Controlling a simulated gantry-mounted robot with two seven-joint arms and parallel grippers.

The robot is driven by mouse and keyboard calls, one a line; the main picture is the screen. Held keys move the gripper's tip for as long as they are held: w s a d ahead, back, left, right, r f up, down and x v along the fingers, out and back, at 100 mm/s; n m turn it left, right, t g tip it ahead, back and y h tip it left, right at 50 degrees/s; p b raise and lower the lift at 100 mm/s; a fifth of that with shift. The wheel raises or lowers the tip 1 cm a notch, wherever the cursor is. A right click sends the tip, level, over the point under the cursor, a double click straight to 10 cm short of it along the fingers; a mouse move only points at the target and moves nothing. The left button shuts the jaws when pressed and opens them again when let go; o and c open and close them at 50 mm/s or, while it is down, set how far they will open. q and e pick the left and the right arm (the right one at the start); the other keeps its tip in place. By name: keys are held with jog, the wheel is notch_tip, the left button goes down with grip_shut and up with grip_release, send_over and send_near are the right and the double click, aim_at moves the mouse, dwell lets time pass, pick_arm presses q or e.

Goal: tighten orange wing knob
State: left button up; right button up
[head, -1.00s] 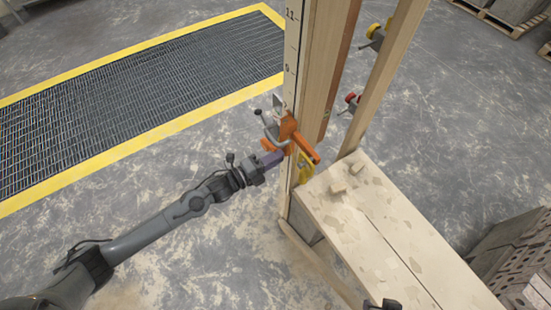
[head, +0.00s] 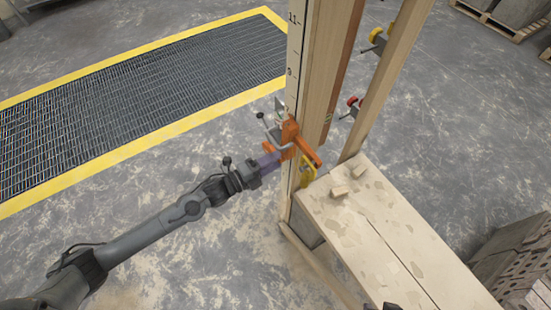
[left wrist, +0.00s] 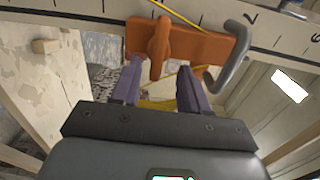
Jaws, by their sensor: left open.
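The orange wing knob (left wrist: 158,47) stands out from an orange clamp bracket (left wrist: 205,46) on a marked wooden post, in the left wrist view. In the head view the orange bracket (head: 289,133) sits on the post just above the plank top. My left gripper (left wrist: 160,72) is open, its two purple fingers on either side of the knob's lower end, with a gap to each side. I cannot tell how deep the knob lies between them. In the head view the left gripper (head: 271,160) is at the bracket's lower left and partly hides the knob.
A bent grey rod (left wrist: 237,55) curves beside the bracket. A yellow part (head: 308,172) sits just below it. A second post carries a yellow knob (head: 376,35) and a red knob (head: 352,101).

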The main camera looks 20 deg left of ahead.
pick_arm(q)
jog(key=v, duration=0.9)
jog(key=shift+s+a, duration=0.15)
